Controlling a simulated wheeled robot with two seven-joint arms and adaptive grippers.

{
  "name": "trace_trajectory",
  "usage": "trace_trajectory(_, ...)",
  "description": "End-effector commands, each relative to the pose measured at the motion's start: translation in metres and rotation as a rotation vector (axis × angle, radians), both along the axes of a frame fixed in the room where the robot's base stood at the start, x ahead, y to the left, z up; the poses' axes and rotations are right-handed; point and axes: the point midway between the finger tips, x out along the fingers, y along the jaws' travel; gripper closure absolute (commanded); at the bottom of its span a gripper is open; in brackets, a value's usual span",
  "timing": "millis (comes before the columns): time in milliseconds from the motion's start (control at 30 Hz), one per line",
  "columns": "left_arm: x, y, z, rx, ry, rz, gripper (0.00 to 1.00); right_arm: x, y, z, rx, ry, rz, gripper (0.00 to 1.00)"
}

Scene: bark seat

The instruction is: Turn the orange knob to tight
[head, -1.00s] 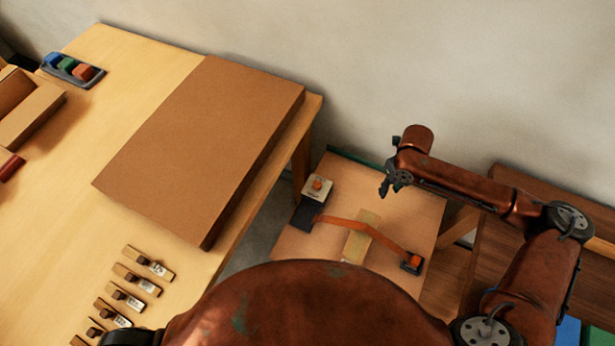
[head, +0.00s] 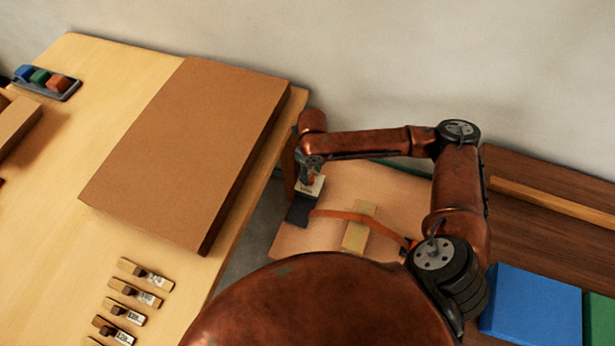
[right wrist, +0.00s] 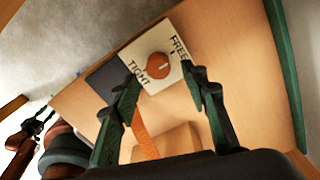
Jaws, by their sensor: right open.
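The orange knob (right wrist: 157,66) is round and sits on a white plate (right wrist: 143,48) marked TIGHT and FREE. A small pale mark shows on the knob, too small to tell which word it faces. My right gripper (right wrist: 161,74) is open, its green fingers on either side of the knob in the right wrist view. I cannot tell whether they touch it. In the head view my right gripper (head: 309,177) is over the white plate (head: 311,189) and hides the knob. What looks like my left gripper (right wrist: 36,124) shows small at the left of the right wrist view.
An orange strap (head: 350,216) runs from the dark block (head: 299,211) over a pale wood block (head: 358,235) on the small board (head: 289,240). A table with a large brown box (head: 185,150) stands left. A blue panel (head: 530,307) lies at right.

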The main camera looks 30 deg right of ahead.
Motion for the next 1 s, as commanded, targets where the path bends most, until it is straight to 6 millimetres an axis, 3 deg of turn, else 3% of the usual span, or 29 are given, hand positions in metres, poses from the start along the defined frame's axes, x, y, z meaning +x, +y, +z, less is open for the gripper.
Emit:
trace_trajectory(33,0.001,-0.001,-0.004,-0.001,0.0,-0.001,0.64,0.0,0.001,-0.011,0.0,0.002,0.001,0.59)
trace_trajectory(200,-0.004,-0.001,-0.009,-0.001,0.007,0.0,0.64,0.0,0.002,-0.029,0.001,0.0,0.002,0.59)
trace_trajectory(567,-0.02,-0.001,-0.009,0.0,0.028,0.003,0.64,0.001,0.002,-0.034,0.0,-0.001,0.004,0.59)
trace_trajectory(1000,-0.016,-0.001,-0.009,0.0,0.023,0.002,0.64,0.001,0.002,-0.034,0.0,-0.001,0.004,0.88)
